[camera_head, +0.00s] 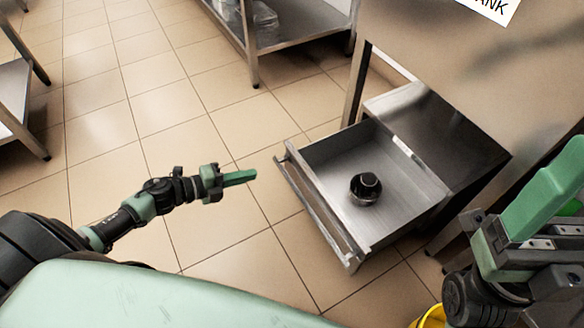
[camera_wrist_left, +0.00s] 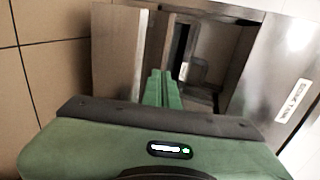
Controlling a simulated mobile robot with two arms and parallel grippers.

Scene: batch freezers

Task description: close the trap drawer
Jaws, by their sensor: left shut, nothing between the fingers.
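The trap drawer (camera_head: 330,172) is a steel drawer pulled out of a low steel housing (camera_head: 440,135) under the counter. A small dark round object (camera_head: 365,188) sits on its floor. My left gripper (camera_head: 252,175) is shut and empty, left of the drawer's front and apart from it in the head view. In the left wrist view the green fingers (camera_wrist_left: 161,88) point toward the drawer front (camera_wrist_left: 118,60); I cannot tell the gap there. My right gripper (camera_head: 545,200) shows only partly at the right edge, and its fingertips are not clear.
A steel counter (camera_head: 470,60) stands over the drawer at the upper right. A steel shelf table (camera_head: 290,32) is at the back, and another (camera_head: 18,95) is at the left. A yellow object (camera_head: 432,318) is at the bottom. The tiled floor left of the drawer is clear.

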